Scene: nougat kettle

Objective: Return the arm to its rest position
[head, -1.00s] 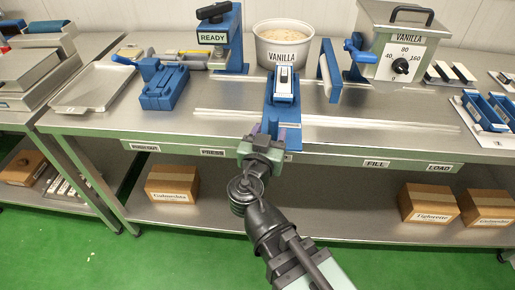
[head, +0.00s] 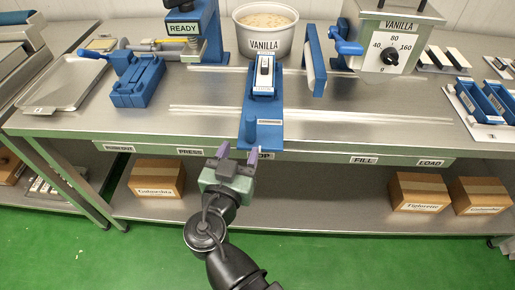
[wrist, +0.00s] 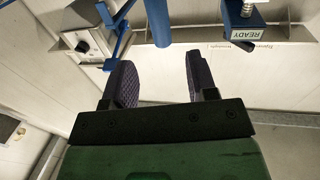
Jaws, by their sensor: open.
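My gripper (head: 238,153) is open and empty in the head view, in front of the bench's front edge, with its two purple fingers pointing at the bench. In the wrist view my gripper (wrist: 157,82) shows its two dark padded fingers spread apart with nothing between them. The blue slide fixture (head: 263,110), with a blue post at its near end, lies on the bench just beyond the fingertips. It appears apart from the fingers.
The steel bench (head: 340,118) carries a vanilla tub (head: 265,32), a blue press marked READY (head: 194,35), a blue lever tool (head: 133,80) and a vanilla dispenser (head: 390,40). Cardboard boxes (head: 157,180) stand on the lower shelf. The green floor (head: 350,245) in front is clear.

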